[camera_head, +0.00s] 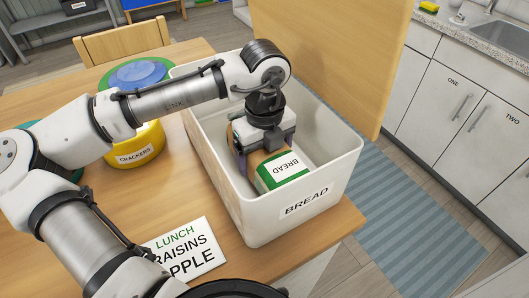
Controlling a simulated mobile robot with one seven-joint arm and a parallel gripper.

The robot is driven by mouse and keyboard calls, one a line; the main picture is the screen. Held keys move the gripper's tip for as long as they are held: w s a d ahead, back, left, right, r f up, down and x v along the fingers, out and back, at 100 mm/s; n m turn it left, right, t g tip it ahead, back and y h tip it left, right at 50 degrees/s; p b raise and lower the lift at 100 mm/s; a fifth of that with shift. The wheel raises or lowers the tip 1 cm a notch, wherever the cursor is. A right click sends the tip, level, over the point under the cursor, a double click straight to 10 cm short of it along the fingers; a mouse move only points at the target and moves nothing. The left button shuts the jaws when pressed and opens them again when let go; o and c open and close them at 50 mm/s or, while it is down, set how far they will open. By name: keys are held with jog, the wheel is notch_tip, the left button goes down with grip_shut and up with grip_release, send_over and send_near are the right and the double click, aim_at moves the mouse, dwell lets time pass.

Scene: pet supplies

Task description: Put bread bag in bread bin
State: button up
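The bread bag (283,173), tan and green with a white BREAD label, is inside the white bread bin (305,218), which is marked BREAD on its front. My gripper (256,158) points down into the bin, with its fingers at the far end of the bag. I cannot tell whether the fingers grip the bag, or whether the bag rests on the bin floor.
A LUNCH card (183,250) lies on the wooden table (310,247). A tall wooden panel (335,55) rises behind the bin. Cabinets (455,100) and a sink are at right.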

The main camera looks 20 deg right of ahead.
jog(key=o, duration=1.2)
jog(key=shift+o, duration=0.2)
notch_tip(320, 180, up, 12)
jog(key=shift+r+b, duration=0.1)
jog(key=shift+b, duration=0.4)
